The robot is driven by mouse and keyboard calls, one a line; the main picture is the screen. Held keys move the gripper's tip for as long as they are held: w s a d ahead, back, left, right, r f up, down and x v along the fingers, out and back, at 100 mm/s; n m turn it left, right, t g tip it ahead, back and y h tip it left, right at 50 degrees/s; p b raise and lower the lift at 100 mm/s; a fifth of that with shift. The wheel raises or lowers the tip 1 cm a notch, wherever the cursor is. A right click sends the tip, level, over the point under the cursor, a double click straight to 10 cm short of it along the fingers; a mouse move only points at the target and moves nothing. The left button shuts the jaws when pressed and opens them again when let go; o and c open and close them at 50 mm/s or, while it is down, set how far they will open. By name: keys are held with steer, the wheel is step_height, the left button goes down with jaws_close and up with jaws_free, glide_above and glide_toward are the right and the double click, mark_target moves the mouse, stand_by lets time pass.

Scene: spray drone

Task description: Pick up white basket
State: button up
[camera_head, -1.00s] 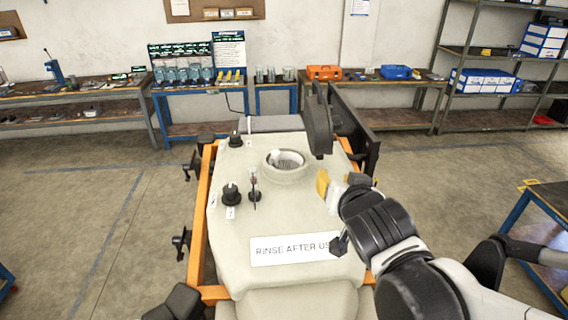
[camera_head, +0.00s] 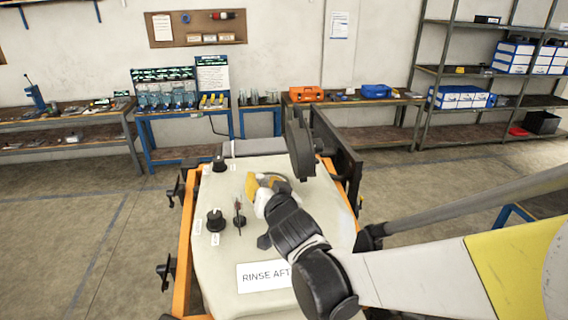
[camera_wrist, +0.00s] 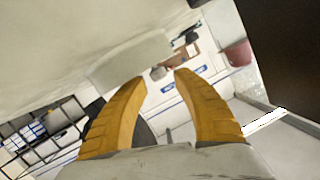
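A spray tank (camera_head: 325,215) with a pale top carries a raised round opening (camera_head: 299,182). My gripper (camera_head: 253,186), with yellow fingers, is over the opening's left side and hides most of it. The white basket inside the opening is hidden in the head view. In the wrist view a pale raised collar (camera_wrist: 128,62) stands just beyond my fingertips, and I cannot tell the basket apart from it. My gripper (camera_wrist: 161,76) is open in the wrist view, with nothing visible between its fingers.
A black upright lid (camera_head: 300,145) stands behind the opening. Black knobs (camera_head: 216,221) and a small lever (camera_head: 239,218) are on the tank's left side. An orange frame (camera_head: 184,260) surrounds the tank. Workbenches (camera_head: 185,155) and shelves line the back wall.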

mark_target(261, 178)
steer(key=x, duration=0.3)
steer(key=shift+w+f, duration=0.1)
steer(key=shift+f, duration=0.05)
jaws_close()
